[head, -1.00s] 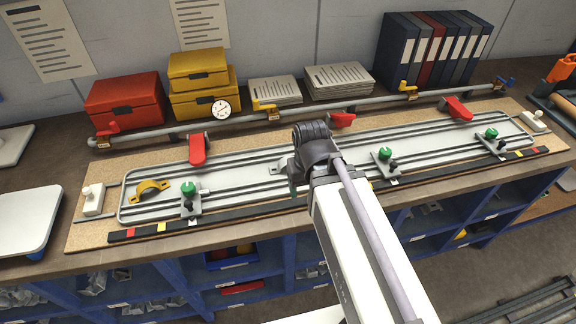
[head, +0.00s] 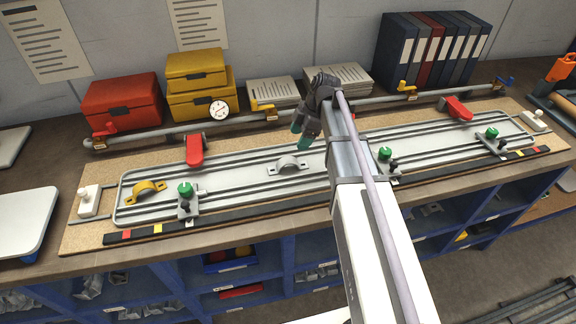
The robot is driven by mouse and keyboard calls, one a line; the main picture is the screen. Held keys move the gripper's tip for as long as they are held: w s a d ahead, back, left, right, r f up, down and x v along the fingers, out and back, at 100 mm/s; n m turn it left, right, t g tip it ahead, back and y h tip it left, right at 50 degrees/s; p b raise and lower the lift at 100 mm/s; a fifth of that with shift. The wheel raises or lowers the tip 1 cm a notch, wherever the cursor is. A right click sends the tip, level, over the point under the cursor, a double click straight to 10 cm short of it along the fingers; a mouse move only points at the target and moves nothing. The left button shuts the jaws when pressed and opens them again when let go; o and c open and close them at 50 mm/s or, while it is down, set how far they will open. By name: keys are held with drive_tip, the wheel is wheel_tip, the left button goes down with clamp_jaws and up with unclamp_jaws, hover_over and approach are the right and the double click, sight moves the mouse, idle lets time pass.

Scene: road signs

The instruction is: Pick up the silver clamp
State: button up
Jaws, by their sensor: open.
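The silver clamp (head: 288,164), a grey arched bracket with flat feet, sits on the light grey slotted plate (head: 235,181) near its middle. It is in plain view in the head view. My gripper (head: 299,133) is raised above and behind the clamp, slightly to its right, with its greenish tips pointing down to the left. It is open and apart from the clamp, with nothing visible in it. A similar yellow clamp (head: 147,189) sits at the plate's left end.
Green-knobbed stops (head: 185,190) stand along the plate's front edge. Red levers (head: 194,150) and a grey pipe (head: 240,118) with yellow valve handles run along the back. Red (head: 123,104) and yellow boxes (head: 199,88), papers and binders (head: 430,50) stand behind.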

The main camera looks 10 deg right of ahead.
sight(289, 160)
drive_tip(key=b+x, duration=0.4)
drive_tip(key=x, duration=0.1)
drive_tip(key=shift+d+f+b, duration=0.1)
drive_tip(key=shift+f+b, duration=0.25)
drive_tip(key=shift+b, duration=0.05)
drive_tip(key=shift+f, duration=0.1)
drive_tip(key=b+x, duration=0.5)
drive_tip(key=shift+s+f, duration=0.15)
drive_tip(key=shift+r, duration=0.25)
drive_tip(key=c, duration=1.1)
